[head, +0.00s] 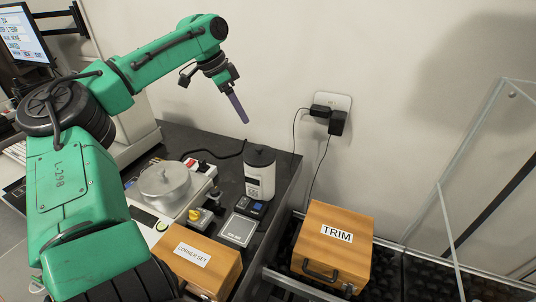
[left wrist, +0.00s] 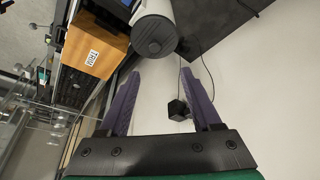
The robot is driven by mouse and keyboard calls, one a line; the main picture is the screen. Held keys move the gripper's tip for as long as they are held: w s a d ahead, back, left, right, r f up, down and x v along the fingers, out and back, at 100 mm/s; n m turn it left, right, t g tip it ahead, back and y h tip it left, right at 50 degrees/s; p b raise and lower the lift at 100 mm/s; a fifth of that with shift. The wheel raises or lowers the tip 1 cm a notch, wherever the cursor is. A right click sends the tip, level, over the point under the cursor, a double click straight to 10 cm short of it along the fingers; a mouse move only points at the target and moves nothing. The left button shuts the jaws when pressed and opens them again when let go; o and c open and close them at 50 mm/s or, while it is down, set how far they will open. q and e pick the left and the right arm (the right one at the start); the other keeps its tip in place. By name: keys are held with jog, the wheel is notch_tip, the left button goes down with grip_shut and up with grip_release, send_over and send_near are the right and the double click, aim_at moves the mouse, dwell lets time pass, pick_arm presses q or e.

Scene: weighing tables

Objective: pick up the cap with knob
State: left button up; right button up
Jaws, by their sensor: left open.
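A black cap (head: 260,155) with a small raised knob sits on a white canister (head: 260,182) near the dark table's back right corner. In the left wrist view the round face of the black cap (left wrist: 155,37) shows just beyond the fingertips. My left gripper (head: 238,108) is above and a little left of the canister in the head view, its purple fingers pointing down. In the left wrist view its two fingers (left wrist: 168,72) are spread apart with nothing between them. My right gripper is in neither view.
A silver round lidded vessel (head: 165,182) stands on a scale left of the canister. A small box with a yellow knob (head: 194,214), a flat scale (head: 239,229) and wooden CORNER SET (head: 194,262) and TRIM (head: 334,245) boxes are nearby. Wall plugs (head: 330,115) have hanging cables.

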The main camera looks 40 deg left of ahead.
pick_arm(q)
jog(key=p, duration=0.1)
send_near(259, 147)
jog(key=f, duration=0.2)
jog(key=x, duration=0.2)
jog(key=p+x, duration=0.1)
jog(key=x, duration=0.1)
jog(key=p+x, duration=0.1)
jog(key=x, duration=0.1)
jog(key=shift+w+d+f, duration=0.15)
jog(key=shift+w+d, duration=0.05)
jog(key=shift+w, duration=0.15)
jog(key=shift+f, duration=0.1)
jog(key=shift+c, duration=1.2)
grip_shut()
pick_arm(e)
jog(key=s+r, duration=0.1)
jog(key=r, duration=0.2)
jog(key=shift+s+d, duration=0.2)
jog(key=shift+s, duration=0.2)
